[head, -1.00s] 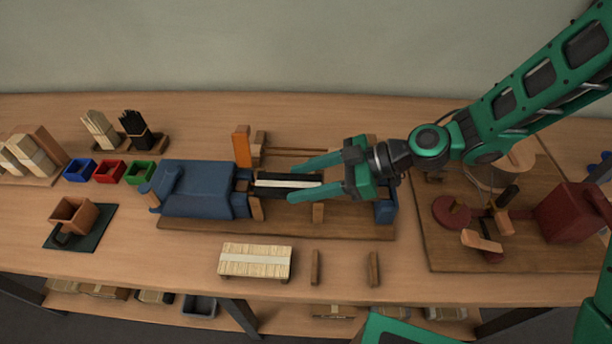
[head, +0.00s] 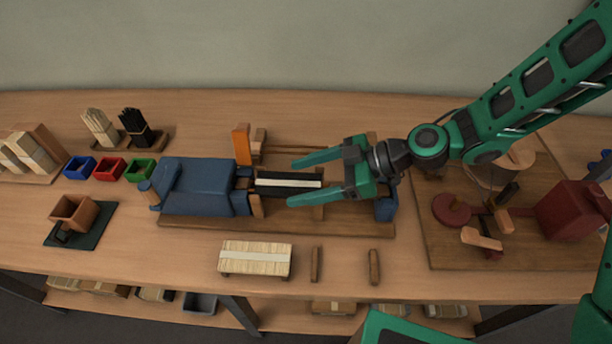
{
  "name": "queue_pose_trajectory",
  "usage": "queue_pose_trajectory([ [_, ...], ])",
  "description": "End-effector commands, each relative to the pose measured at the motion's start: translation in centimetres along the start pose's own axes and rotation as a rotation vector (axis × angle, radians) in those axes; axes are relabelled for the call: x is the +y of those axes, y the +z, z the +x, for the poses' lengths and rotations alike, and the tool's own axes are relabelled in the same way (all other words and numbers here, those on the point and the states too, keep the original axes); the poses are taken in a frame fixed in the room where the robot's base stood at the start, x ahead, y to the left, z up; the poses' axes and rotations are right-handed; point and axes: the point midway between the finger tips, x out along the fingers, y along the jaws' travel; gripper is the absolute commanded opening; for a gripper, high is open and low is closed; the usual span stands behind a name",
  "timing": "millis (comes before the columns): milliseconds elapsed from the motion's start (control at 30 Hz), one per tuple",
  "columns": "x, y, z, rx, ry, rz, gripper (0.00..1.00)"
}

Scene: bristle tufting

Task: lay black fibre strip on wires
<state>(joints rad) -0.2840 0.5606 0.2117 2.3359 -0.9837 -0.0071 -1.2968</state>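A black fibre strip (head: 288,190) with a white band along its middle lies in the blue machine's (head: 196,188) work area, on the wooden base. The wires under it are too small to make out. My gripper (head: 290,180) comes in from the right. Its two green fingers are spread apart, one beyond the strip and one on its near side, around the strip's right part. I see no finger touching the strip.
A pale fibre strip (head: 256,259) lies on a small stand in front. An orange block (head: 242,145) stands upright behind the strip. A dark red machine (head: 570,212) is at the right.

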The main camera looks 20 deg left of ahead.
Motion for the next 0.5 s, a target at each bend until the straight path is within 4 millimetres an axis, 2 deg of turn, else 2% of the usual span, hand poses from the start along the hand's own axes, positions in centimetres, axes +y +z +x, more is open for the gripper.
queue_pose_trajectory([
  [333, 0.0, 0.0, -0.3, -0.001, 0.001, 0.0, 0.71],
  [500, 0.1, 0.0, -2.2, -0.001, 0.004, 0.001, 0.71],
])
